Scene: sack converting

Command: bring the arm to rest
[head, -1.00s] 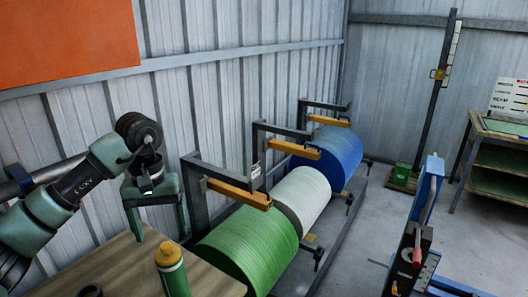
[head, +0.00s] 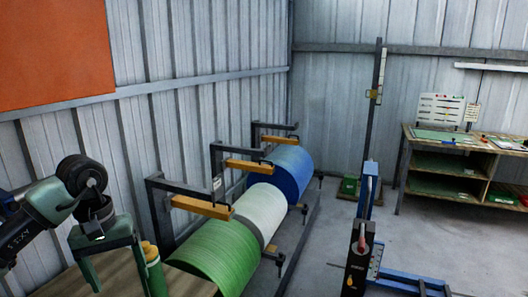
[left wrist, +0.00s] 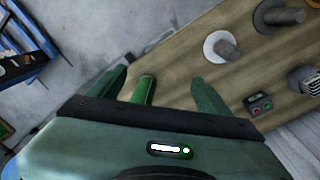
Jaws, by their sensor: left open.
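My left gripper (head: 118,282) is at the lower left of the head view, at the end of my grey-green arm. Its two fingers point down, apart, with nothing held. A green bottle (head: 156,276) with a yellow cap stands on the wooden table (head: 190,285), just right of and partly behind the gripper. In the left wrist view the open fingers (left wrist: 157,92) show at the palm's far edge. The green bottle (left wrist: 146,88) appears between them in the picture; whether it stands between them in depth is unclear. My right gripper is out of view.
A blue stand (head: 368,205) is at right, a shelved bench (head: 455,160) behind. Spools (left wrist: 222,46) and a button box (left wrist: 258,105) are on the table.

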